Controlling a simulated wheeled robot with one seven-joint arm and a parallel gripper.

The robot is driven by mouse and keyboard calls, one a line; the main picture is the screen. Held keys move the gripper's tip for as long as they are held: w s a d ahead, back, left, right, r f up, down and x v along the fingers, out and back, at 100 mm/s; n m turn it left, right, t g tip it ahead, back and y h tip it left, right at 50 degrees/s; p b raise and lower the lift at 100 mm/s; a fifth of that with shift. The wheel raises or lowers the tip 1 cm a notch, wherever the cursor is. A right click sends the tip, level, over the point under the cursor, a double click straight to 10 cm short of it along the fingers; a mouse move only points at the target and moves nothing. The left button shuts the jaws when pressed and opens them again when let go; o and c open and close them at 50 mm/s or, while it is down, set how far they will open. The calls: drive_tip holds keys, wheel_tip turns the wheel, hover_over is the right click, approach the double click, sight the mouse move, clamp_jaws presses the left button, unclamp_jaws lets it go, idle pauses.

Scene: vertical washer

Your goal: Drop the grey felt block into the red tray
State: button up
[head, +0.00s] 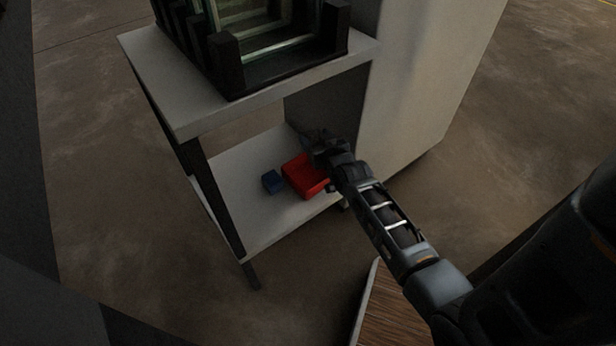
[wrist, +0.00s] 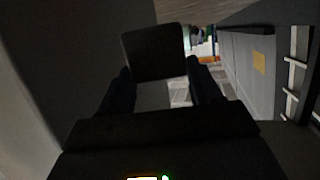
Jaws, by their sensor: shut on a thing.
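The red tray (head: 298,178) sits on the lower shelf in the head view, its right part covered by my arm. My gripper (head: 318,142) is at the tray's far right edge in that view; I cannot tell its exact height above it. In the wrist view my gripper (wrist: 162,84) is shut on the dark grey felt block (wrist: 153,50), which sticks out beyond the fingertips. In the head view the block is not clearly told apart from the dark gripper. The tray cannot be made out in the wrist view.
A small blue block (head: 272,181) lies just left of the tray on the lower shelf (head: 235,180). The upper shelf (head: 160,75) with a black rack (head: 232,72) is above. A pale cabinet wall (head: 425,70) stands close to the right.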

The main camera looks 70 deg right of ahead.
drive_tip(key=shift+f+b, duration=1.8)
drive_tip(key=shift+f, duration=0.45)
drive_tip(key=o, duration=1.1)
drive_tip(key=p+v, duration=0.2)
drive_tip(key=v, duration=0.6)
drive_tip(key=shift+p, duration=0.4)
drive_tip(key=shift+w, duration=0.1)
